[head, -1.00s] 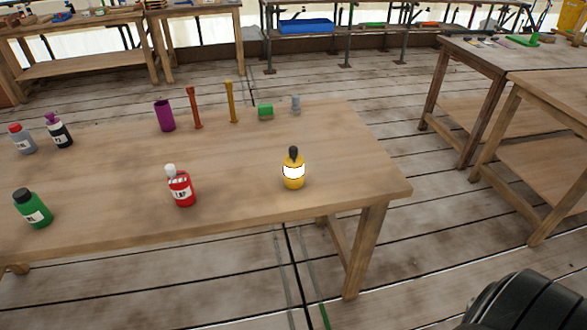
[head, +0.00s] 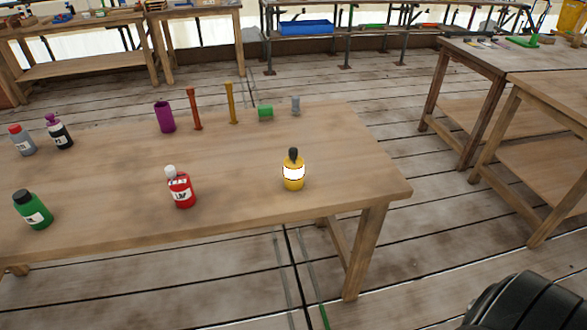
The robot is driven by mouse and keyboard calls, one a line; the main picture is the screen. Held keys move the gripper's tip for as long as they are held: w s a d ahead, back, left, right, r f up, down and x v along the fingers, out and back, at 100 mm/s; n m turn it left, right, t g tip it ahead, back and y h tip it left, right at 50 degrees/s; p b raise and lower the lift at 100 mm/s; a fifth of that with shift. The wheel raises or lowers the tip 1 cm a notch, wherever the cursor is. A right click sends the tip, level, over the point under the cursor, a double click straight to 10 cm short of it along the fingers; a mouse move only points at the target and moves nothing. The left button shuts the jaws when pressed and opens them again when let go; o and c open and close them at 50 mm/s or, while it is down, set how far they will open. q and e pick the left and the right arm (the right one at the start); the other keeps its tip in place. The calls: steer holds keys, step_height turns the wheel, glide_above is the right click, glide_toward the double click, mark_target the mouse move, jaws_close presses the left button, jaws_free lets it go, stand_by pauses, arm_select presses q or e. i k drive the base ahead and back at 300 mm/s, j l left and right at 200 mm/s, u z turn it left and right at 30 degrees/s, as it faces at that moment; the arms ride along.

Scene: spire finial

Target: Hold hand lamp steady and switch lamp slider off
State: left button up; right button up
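Neither of my grippers is in the head view. A black rounded part at the bottom right corner looks like part of my own body.
A red bottle (head: 182,190) stands left of the lamp, a green bottle (head: 33,209) farther left. A purple cup (head: 164,117), an orange post (head: 194,108), a yellow post (head: 231,103) and a green block (head: 265,112) stand behind. Open floor (head: 400,245) lies to the right.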

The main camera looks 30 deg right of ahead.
mark_target(292, 152)
steer(key=l+u, duration=0.9)
steer(key=k+l, duration=0.05)
steer(key=l, duration=0.05)
